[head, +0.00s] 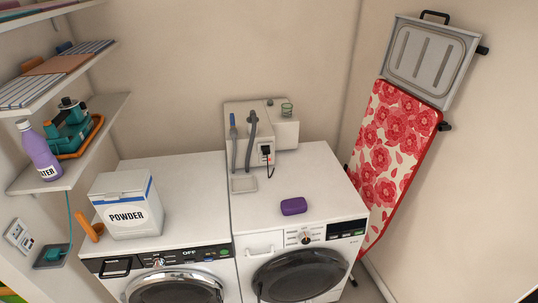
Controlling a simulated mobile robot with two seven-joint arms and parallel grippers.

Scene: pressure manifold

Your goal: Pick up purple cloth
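The purple cloth (293,206) looks like a small, dark purple block with rounded edges. It lies flat on the white top of the right-hand machine (325,185), near its front edge and above the control panel. Nothing touches or covers it. Neither of my grippers shows in the head view.
A white powder box (127,205) and an orange handle-like object (90,226) are on the left machine. A grey-white appliance (262,133) with hoses and a small tray (244,184) stand behind the cloth. Shelves are left; a floral ironing board (390,150) leans right.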

